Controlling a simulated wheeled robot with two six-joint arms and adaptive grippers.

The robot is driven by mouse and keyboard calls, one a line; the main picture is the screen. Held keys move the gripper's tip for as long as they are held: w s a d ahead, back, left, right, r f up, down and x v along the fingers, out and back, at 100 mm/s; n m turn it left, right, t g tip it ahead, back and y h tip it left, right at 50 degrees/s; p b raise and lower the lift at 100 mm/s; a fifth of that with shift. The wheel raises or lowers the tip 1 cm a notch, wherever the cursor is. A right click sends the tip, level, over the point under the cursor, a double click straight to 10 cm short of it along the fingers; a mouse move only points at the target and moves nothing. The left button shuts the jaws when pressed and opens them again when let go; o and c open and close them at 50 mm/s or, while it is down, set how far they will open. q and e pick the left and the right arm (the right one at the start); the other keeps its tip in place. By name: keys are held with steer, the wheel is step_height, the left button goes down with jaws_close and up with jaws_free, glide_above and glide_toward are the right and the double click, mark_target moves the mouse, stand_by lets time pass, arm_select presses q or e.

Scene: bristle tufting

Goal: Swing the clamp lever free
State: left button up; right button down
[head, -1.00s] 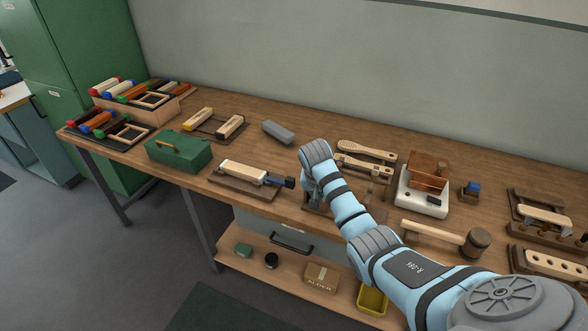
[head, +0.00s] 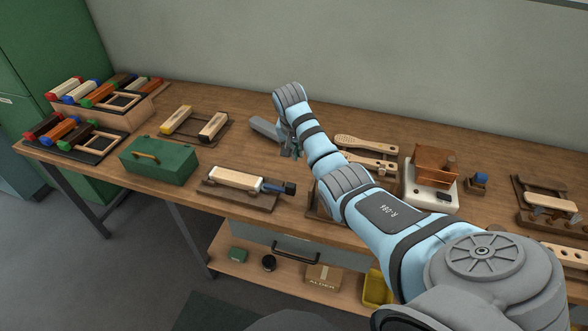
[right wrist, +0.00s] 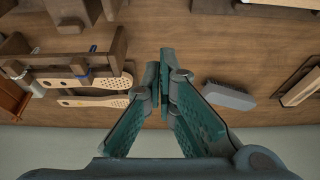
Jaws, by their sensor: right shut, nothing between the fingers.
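My right gripper (head: 291,147) is shut and empty. In the head view my arm hides most of that fixture. I cannot clearly make out the clamp lever; it may be on this fixture. My left gripper is not in view.
Two pale perforated paddles (head: 362,144) lie right of my arm, beside a white-based wooden device (head: 432,194). A pale block with a dark handle (head: 236,179) sits on a tray at the front. A green box (head: 158,161) stands left.

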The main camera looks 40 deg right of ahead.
mark_target(278, 187)
arm_select(q)
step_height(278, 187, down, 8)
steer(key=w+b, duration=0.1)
steer(key=b, duration=0.7)
arm_select(e)
steer(key=x, duration=1.1)
steer(key=shift+w+a+f, duration=0.2)
steer(key=s+a+r+p, duration=0.1)
steer(key=p, duration=0.1)
steer(key=s+a+p, duration=0.1)
steer(key=p, duration=0.2)
steer(key=shift+a+r+p, duration=0.35)
steer(key=shift+r, duration=0.05)
steer(key=shift+s+a+f, duration=0.1)
steer(key=shift+s+a, duration=0.1)
steer(key=shift+a, duration=0.05)
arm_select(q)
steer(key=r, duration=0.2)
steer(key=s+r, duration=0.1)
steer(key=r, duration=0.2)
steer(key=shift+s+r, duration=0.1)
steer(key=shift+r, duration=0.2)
arm_select(e)
steer(key=shift+a+f, duration=0.1)
steer(key=shift+f, duration=0.1)
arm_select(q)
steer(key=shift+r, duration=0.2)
arm_select(e)
steer(key=shift+s+a, duration=0.1)
steer(key=shift+s, duration=0.05)
